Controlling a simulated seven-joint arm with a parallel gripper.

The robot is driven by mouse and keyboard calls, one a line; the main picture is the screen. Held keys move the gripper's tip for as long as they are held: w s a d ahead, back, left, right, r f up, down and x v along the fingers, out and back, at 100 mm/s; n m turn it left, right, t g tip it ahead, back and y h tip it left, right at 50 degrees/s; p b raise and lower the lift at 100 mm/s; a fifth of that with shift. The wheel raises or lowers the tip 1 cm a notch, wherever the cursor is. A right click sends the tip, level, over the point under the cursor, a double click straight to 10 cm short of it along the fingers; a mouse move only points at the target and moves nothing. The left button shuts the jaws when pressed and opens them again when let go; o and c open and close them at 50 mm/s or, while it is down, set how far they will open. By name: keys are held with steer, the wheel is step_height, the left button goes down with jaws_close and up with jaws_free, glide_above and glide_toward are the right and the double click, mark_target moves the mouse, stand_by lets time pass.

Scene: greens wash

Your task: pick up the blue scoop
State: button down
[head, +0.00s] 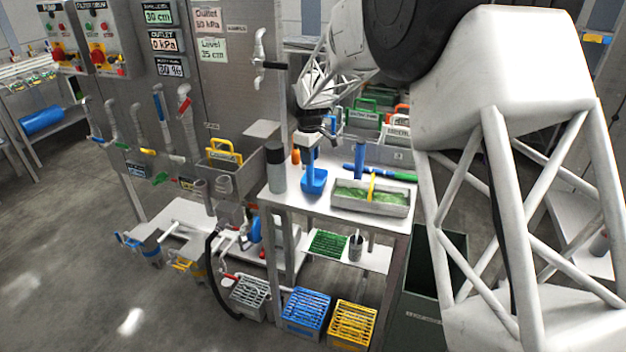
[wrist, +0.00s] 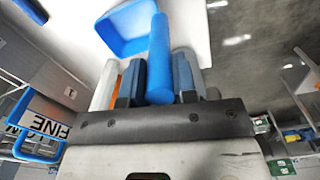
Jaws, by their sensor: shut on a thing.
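The blue scoop (head: 314,182) is upright over the white worktop, bowl at the bottom and handle up. My gripper (head: 312,140) is above it and shut on its handle. In the wrist view the blue handle (wrist: 160,55) runs between my two dark fingers (wrist: 160,80), and the scoop's open blue bowl (wrist: 122,28) shows beyond. I cannot tell whether the bowl touches the worktop.
The worktop (head: 318,210) also holds a grey cylinder (head: 276,170) at left, an orange-topped item (head: 295,157), a blue cylinder (head: 358,160), and a tray (head: 371,208) of greens at right. Coloured crates (head: 306,314) stand on the floor below. A panel (head: 230,100) rises at left.

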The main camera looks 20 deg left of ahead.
steer(key=shift+r, duration=0.2)
steer(key=shift+r, duration=4.8)
steer(key=w+d+r+m, duration=0.1)
steer(key=d+r+m, duration=0.5)
steer(key=m, duration=1.1)
steer(key=shift+d+r, duration=0.2)
steer(key=shift+d, duration=1.35)
steer(key=shift+w, duration=0.1)
